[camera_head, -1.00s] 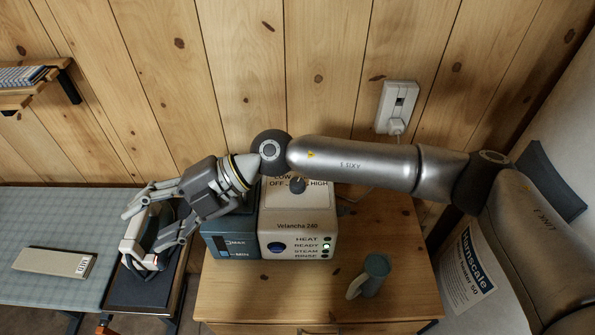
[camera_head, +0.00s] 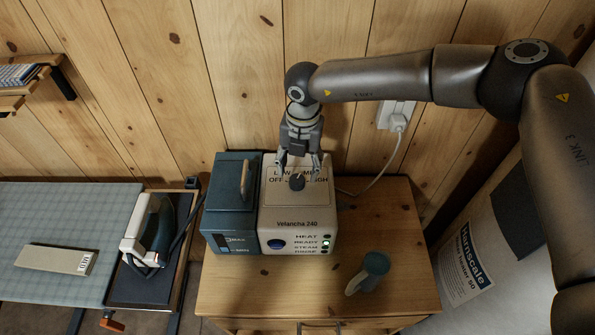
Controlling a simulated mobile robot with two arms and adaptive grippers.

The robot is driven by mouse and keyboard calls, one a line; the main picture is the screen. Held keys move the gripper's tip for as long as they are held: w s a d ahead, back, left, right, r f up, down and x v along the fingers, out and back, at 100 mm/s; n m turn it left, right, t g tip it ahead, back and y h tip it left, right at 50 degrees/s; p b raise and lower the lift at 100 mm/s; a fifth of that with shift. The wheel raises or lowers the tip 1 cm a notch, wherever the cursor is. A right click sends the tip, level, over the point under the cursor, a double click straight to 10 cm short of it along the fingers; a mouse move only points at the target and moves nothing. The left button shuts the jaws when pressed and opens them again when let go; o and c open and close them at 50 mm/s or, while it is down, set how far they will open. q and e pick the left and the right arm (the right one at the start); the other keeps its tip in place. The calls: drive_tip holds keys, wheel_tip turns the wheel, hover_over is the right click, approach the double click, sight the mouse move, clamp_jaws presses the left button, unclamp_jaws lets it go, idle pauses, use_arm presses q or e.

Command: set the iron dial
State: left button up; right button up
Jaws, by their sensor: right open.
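The steam station (camera_head: 298,217) stands on the wooden cabinet, with a blue-grey tank on its left and a pale housing marked Velancha 240. Its dark round dial (camera_head: 297,182) sits on the sloped top panel among the labels OFF, LOW and HIGH, which are partly covered by my gripper. My right gripper (camera_head: 299,170) is open, pointing down, with its fingers on both sides just above or around the dial; I cannot tell whether they touch it. The iron (camera_head: 150,235) rests on the dark pad at the left. My left gripper is out of view.
A pale block (camera_head: 55,259) lies on the ironing board (camera_head: 30,210). A plugged-in cord hangs from the wall outlet (camera_head: 397,117). A large white tank (camera_head: 475,255) stands at the right.

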sight(298, 179)
drive_tip(key=shift+a+f+p, duration=0.15)
drive_tip(key=shift+f+p, duration=0.45)
drive_tip(key=shift+f, duration=1.8)
drive_tip(key=c, duration=1.1)
drive_tip(key=shift+o, duration=0.2)
drive_tip(key=shift+f+n+b, duration=0.15)
drive_tip(key=shift+n+b, duration=0.25)
drive_tip(key=shift+b, duration=0.35)
drive_tip(key=n+b, duration=1.1)
drive_tip(key=b, duration=0.2)
drive_tip(key=shift+w+f+g, duration=0.1)
drive_tip(key=shift+g, duration=0.2)
drive_tip(key=n+b, duration=0.2)
drive_tip(key=n, duration=0.1)
drive_tip(key=shift+b, duration=0.3)
drive_tip(key=shift+r+n+b, duration=0.25)
drive_tip(key=shift+n+b, duration=0.4)
drive_tip(key=shift+n, duration=0.75)
drive_tip(key=shift+h, duration=0.3)
drive_tip(key=shift+n, duration=0.3)
